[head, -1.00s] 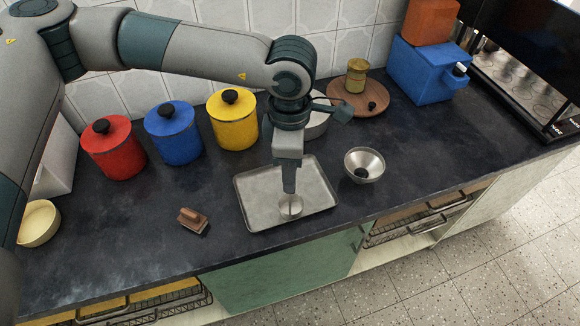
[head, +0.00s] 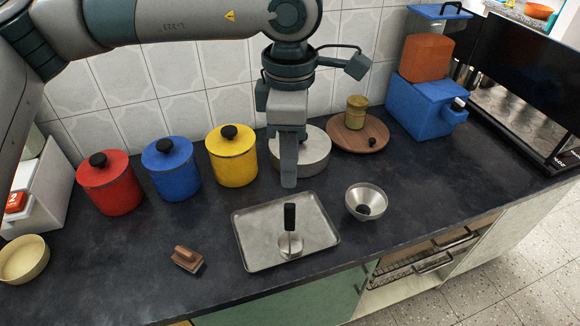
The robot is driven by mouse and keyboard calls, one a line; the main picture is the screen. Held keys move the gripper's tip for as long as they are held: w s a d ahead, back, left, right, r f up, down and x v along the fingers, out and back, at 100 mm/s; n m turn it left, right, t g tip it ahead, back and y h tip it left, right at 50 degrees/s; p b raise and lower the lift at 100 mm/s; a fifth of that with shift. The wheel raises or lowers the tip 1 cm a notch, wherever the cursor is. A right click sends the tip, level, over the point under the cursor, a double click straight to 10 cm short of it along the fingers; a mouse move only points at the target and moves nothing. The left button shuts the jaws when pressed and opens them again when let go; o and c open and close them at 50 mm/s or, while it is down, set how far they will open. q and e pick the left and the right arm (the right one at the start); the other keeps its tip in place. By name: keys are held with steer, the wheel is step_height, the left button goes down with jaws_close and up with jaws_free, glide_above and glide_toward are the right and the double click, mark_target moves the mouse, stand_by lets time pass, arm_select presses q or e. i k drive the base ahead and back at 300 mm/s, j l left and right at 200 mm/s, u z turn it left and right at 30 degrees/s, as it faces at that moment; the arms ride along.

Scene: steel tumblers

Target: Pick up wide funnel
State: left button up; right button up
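The wide funnel (head: 354,197) is a steel, bowl-shaped piece with a dark opening in its middle. It sits on the dark counter just right of the metal tray (head: 246,242). My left gripper (head: 288,184) points down above the tray's back edge, left of the funnel and apart from it. I see it edge-on, one finger covering the other, so its opening does not show. Nothing shows below its fingertips. A tamper (head: 290,218) with a black handle and steel base stands upright on the tray, below the gripper. My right gripper is not in view.
Red (head: 112,188), blue (head: 173,172) and yellow (head: 235,162) canisters stand at the back left. A round grey container (head: 312,155) is behind my gripper. A wooden board (head: 345,139) lies behind the funnel. A brown brush (head: 187,258) lies left of the tray. The counter right of the funnel is clear.

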mark_target(370, 198)
steer(key=i+l+u, duration=0.2)
steer(key=l+u, duration=0.15)
steer(key=l, duration=1)
steer(key=l+u, duration=0.3)
steer(key=l, duration=1.05)
